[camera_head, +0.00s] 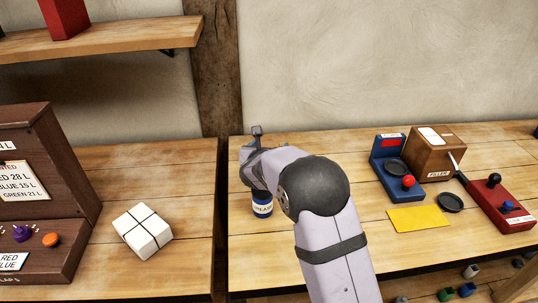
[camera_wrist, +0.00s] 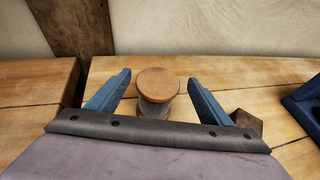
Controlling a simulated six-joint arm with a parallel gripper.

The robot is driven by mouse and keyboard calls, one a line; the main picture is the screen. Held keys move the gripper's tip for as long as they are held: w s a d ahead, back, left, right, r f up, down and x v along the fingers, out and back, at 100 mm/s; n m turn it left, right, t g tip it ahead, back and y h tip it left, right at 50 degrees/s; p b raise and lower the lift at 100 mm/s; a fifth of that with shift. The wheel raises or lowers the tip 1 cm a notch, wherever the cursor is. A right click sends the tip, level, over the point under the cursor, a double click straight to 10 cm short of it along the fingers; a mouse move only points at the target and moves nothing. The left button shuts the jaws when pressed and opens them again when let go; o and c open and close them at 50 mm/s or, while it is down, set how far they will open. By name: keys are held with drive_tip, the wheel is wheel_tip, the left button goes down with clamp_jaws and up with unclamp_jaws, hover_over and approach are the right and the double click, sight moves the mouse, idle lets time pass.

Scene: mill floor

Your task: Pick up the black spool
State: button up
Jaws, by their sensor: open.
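A spool (camera_wrist: 157,84) with a round wooden top and a dark grey body stands upright on the bench in the wrist view. My gripper (camera_wrist: 159,77) is open, with one blue finger on each side of the spool and a visible gap at both sides. Its palm edge hides the spool's lower part. In the head view my gripper (camera_head: 256,132) is partly hidden by my wrist, and I cannot make out the spool there.
A blue grease tin (camera_head: 262,206) stands close to my wrist. A small brown block (camera_wrist: 247,122) is by the right finger. A white block (camera_head: 143,231) lies left, across a bench gap. A yellow sheet (camera_head: 417,218), a blue scale (camera_head: 398,170) and a wooden box (camera_head: 430,155) are right.

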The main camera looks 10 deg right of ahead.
drive_tip(key=shift+p+x, duration=1.15)
drive_tip(key=shift+x, duration=1.45)
drive_tip(key=shift+a+f, duration=0.15)
drive_tip(key=shift+a, duration=0.05)
drive_tip(key=c, duration=1.2)
wheel_tip(320, 180, up, 10)
drive_tip(key=shift+p, duration=0.45)
